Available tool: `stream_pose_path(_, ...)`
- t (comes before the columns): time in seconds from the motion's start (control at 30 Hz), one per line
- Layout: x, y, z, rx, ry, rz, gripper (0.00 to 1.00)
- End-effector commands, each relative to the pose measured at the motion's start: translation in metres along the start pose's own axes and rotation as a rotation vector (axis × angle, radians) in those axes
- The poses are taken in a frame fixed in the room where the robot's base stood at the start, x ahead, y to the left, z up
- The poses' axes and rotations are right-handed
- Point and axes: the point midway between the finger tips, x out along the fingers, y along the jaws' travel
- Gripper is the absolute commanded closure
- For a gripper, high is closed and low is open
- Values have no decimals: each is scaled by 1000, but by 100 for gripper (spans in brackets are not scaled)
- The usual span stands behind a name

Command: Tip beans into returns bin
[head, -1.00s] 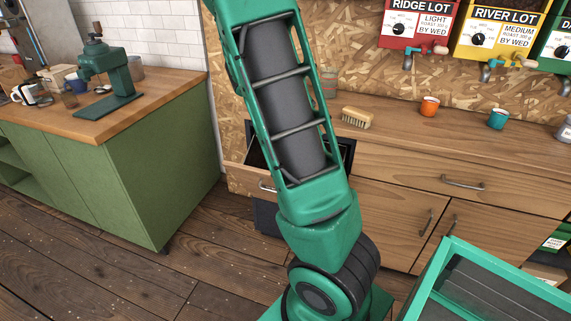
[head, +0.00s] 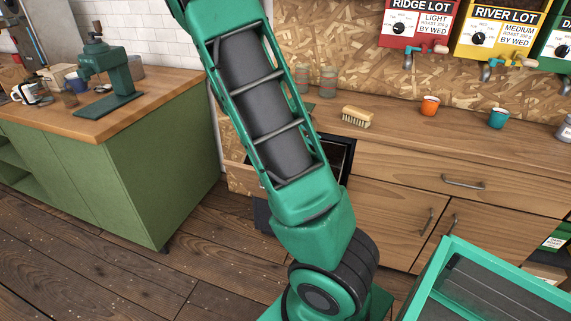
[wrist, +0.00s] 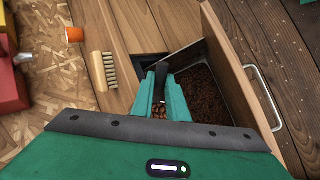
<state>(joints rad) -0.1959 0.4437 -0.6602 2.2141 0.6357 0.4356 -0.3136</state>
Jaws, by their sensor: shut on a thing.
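In the wrist view my gripper (wrist: 160,92) is shut on a dark, narrow piece that looks like a handle. Reddish-brown beans (wrist: 159,112) show between the fingers. What holds them is mostly hidden by the fingers and my wrist. An open wooden drawer (wrist: 228,62) lies below and to the right of the fingers, with dark beans (wrist: 205,98) in it. I cannot tell for sure whether this drawer is the returns bin. In the head view the drawer (head: 243,178) stands open behind my arm, and my gripper is out of frame.
A brush (head: 357,117), an orange cup (head: 430,106) and a teal cup (head: 499,118) stand on the wooden counter (head: 440,140). A glass (head: 328,82) is at the back. A green cabinet (head: 150,180) with a press is at the left. Dispensers hang above the counter.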

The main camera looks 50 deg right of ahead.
Motion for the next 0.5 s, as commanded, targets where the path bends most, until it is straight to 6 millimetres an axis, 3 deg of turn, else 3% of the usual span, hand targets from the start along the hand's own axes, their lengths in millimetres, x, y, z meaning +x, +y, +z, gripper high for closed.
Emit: stream_pose_path(0.5,6,-12,0,-1,1,72,100)
